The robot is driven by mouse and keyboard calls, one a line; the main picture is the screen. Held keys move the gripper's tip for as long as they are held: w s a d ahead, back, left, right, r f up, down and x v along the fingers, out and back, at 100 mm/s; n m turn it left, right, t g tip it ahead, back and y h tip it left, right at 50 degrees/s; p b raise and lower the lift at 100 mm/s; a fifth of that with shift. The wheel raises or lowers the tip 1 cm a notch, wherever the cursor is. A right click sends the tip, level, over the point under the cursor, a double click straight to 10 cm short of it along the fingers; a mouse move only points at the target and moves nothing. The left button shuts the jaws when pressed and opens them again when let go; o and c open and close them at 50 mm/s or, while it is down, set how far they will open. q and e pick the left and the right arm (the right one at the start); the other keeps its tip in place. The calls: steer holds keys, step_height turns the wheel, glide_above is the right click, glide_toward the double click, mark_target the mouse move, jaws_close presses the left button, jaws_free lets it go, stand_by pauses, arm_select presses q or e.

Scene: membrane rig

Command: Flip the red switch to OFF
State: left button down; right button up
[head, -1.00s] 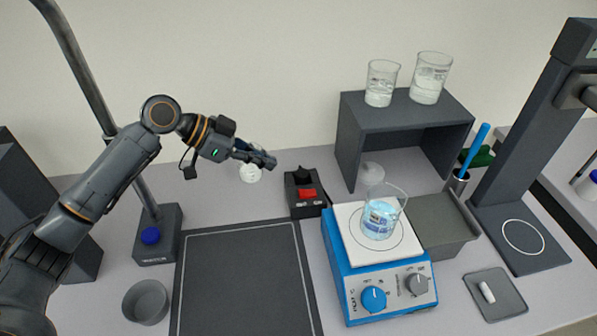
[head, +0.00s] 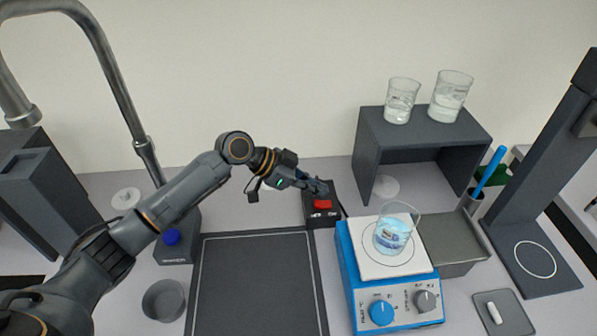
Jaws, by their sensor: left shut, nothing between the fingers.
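The red switch (head: 322,204) sits on top of a small black box (head: 324,220) on the bench, left of the blue hotplate. Small white lettering shows on the front of the box, too small to read, and I cannot tell which way the switch is tipped. My left gripper (head: 323,187) is shut and empty. Its fingertips are over the back part of the box, just behind the red switch; I cannot tell whether they touch it. The gripper hides the back of the box. My right gripper is not in view.
A blue hotplate (head: 396,308) with a beaker (head: 393,238) of blue liquid stands close to the right of the box. A dark mat (head: 255,285) lies in front. A grey shelf (head: 425,128) bears two beakers. A dark stand with a blue knob (head: 171,237) is at left.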

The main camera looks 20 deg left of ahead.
mark_target(328, 206)
arm_select(q)
steer(key=shift+s+a+f+p, duration=0.1)
steer(key=shift+a+f+p, duration=0.15)
steer(key=shift+f, duration=0.4)
steer(key=shift+s+a+f+p, duration=0.15)
steer(key=shift+a+f+p, duration=0.05)
steer(key=shift+f, duration=0.45)
steer(key=shift+s+a+f+p, duration=0.1)
steer(key=shift+a+f+p, duration=0.15)
steer(key=shift+f, duration=0.4)
